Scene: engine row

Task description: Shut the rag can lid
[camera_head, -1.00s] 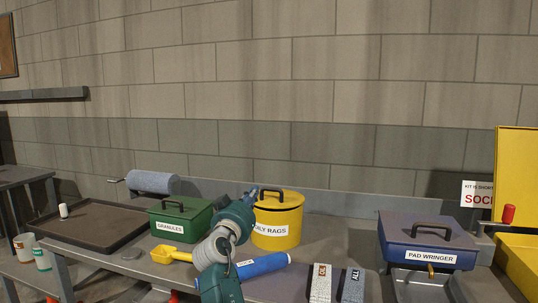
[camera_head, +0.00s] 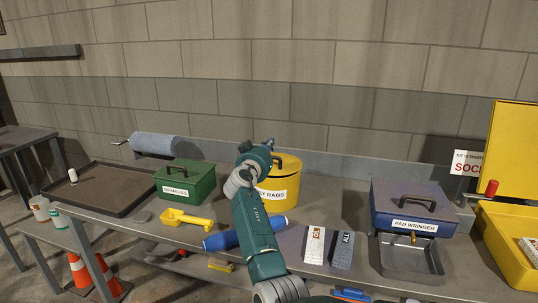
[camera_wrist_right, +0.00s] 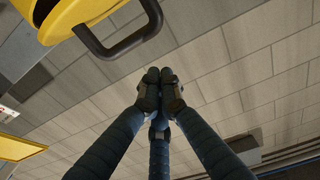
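The yellow rag can (camera_head: 281,197), labelled "OILY RAGS", stands on the bench, partly hidden behind my right arm. Its yellow lid (camera_head: 290,163) is at the top, with a dark handle. My right gripper (camera_head: 268,144) is at the can's upper left, near the handle. In the wrist view its fingertips (camera_wrist_right: 160,76) are together with nothing between them, apart from the handle. My left gripper is not in view.
A green granules box (camera_head: 184,183) and yellow scoop (camera_head: 186,218) are left of the can. A blue roll (camera_head: 221,241) lies in front, partly behind my arm. Two labelled blocks (camera_head: 314,245) and the blue pad wringer (camera_head: 414,207) are to the right. A wall (camera_head: 330,105) rises behind.

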